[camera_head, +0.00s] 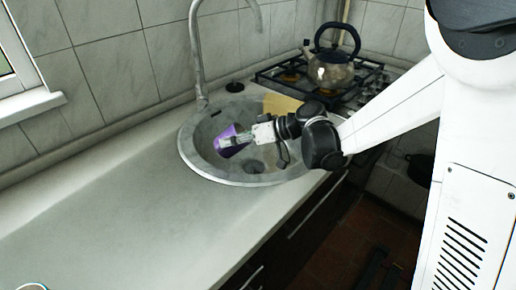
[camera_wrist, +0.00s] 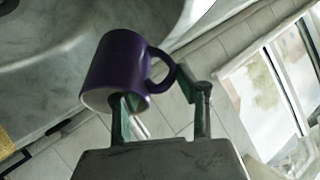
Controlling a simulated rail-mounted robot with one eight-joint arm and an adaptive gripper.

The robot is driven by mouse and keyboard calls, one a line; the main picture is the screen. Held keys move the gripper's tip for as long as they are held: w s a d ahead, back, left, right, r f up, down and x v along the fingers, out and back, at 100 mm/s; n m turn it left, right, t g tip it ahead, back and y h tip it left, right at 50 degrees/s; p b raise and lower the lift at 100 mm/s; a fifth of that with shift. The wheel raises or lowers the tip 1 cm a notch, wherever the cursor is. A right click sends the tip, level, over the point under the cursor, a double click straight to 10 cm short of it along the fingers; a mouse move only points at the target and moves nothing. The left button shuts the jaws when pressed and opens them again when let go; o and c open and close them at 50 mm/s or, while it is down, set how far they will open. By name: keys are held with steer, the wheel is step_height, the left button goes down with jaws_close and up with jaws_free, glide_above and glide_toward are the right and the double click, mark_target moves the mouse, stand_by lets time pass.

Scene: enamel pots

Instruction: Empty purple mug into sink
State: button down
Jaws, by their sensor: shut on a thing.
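The purple mug (camera_head: 224,133) is over the sink basin (camera_head: 187,150) in the head view, tilted on its side. My gripper (camera_head: 238,139) is shut on it. In the wrist view, the mug (camera_wrist: 112,62) shows its purple outside, its pale rim at the lower end and its handle on the right. One finger of my gripper (camera_wrist: 162,98) is at the mouth and the other is beside the handle. The inside of the mug is mostly hidden, so I cannot tell whether it holds anything.
A curved tap (camera_head: 194,50) rises behind the sink. A tan board (camera_head: 283,104) lies at the sink's back right. A kettle (camera_head: 331,70) stands on the gas hob (camera_head: 272,76) beyond. The counter (camera_head: 120,215) to the left is mostly clear.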

steer(key=shift+d+r+m+y, duration=0.15)
steer(key=shift+d+r+y, duration=0.15)
steer(key=shift+r+y, duration=0.55)
steer(key=shift+d+r+m+y, duration=0.2)
steer(key=shift+r+y, duration=0.35)
steer(key=shift+r, duration=0.5)
steer(key=shift+w+d+r+y+b, duration=0.1)
steer(key=shift+d+r+y+b, duration=0.3)
steer(key=shift+y+b, duration=0.5)
stand_by(0.6)
steer(key=shift+d+r+m+t+y+b, duration=0.4)
steer(key=shift+d+r+y+b, duration=0.45)
steer(key=shift+d, duration=0.2)
steer(key=shift+d+r+m+t+y+b, duration=0.2)
steer(key=shift+d+r+y+b, duration=0.15)
steer(key=shift+r+y+b, duration=0.3)
steer(key=shift+d+r+m+t+y+b, duration=0.2)
steer(key=shift+d+r+y+b, duration=0.15)
steer(key=shift+r+y+b, duration=0.25)
stand_by(1.0)
steer(key=shift+r, duration=0.15)
steer(key=a+f+h+p, duration=0.1)
steer(key=f+h+p, duration=0.1)
steer(key=a+f+n+g+h+p, duration=0.1)
steer(key=a+f+h+p, duration=0.1)
steer(key=shift+a+f, duration=0.15)
steer(key=shift+f, duration=0.1)
